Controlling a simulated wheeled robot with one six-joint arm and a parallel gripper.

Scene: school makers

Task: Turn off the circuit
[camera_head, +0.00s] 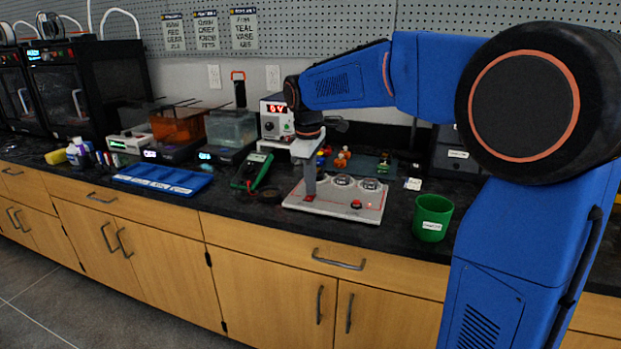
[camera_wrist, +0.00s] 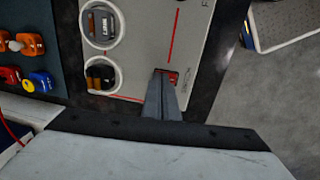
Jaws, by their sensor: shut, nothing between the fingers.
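The circuit board (camera_head: 335,207) is a pale panel with red lines, lying on the dark counter. Round holders with small components (camera_head: 343,181) sit along its back edge. A red button (camera_head: 356,204) shows at its front right, with a small lit red spot beside it. My gripper (camera_head: 310,197) points down over the board's left end, fingers shut and empty. In the wrist view the fingertips (camera_wrist: 163,85) are right at a red switch (camera_wrist: 173,76), partly covering it. I cannot tell whether they touch it or which way it is set.
A green cup (camera_head: 432,218) stands right of the board. A green multimeter (camera_head: 251,171) and a blue tray (camera_head: 162,179) lie to the left. A power supply with a lit red display (camera_head: 277,118) stands behind. Small coloured parts (camera_head: 342,159) lie on a dark mat.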

